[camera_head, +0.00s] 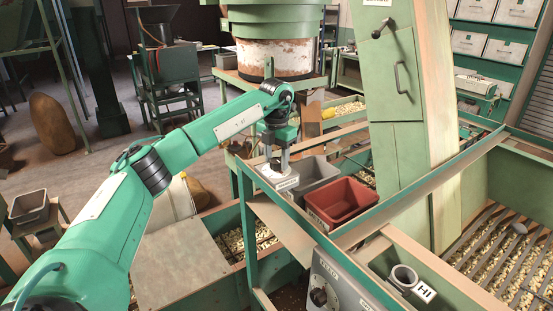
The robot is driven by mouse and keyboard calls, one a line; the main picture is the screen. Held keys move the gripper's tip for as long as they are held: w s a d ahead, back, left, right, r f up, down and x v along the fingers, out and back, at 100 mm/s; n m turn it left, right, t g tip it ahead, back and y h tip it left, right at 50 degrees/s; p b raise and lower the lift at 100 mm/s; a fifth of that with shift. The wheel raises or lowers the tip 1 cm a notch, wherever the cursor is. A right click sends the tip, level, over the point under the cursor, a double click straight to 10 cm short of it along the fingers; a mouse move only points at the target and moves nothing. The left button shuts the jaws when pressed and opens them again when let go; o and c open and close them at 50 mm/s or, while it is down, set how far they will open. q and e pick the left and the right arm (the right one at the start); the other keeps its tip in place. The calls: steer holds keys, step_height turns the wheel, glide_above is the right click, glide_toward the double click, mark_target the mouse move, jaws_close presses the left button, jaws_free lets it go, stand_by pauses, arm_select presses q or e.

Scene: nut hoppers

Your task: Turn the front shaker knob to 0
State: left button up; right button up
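The shaker knob (318,296) is a round black knob on a grey control panel (345,285) at the bottom centre, on the front of the green frame. Its pointer setting is too small to read. My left arm reaches in from the lower left, and my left gripper (276,160) points down above a small pale labelled box (279,178) on the frame's corner, well above and left of the knob. Whether its fingers are closed on anything is not clear. My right gripper is not in view.
A grey bin (314,176) and a red bin (342,202) stand beside the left gripper. A grey cup-like holder (403,278) and an HI tag (424,291) sit right of the panel. Green rails edge the nut troughs. A tall green cabinet (398,150) rises behind.

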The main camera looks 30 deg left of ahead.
mark_target(277, 160)
arm_select(q)
steer(key=shift+o, duration=0.7)
steer(key=shift+r, duration=0.15)
step_height(277, 160, up, 8)
steer(key=b, duration=0.2)
steer(key=shift+b, duration=0.3)
steer(key=shift+r, duration=2.7)
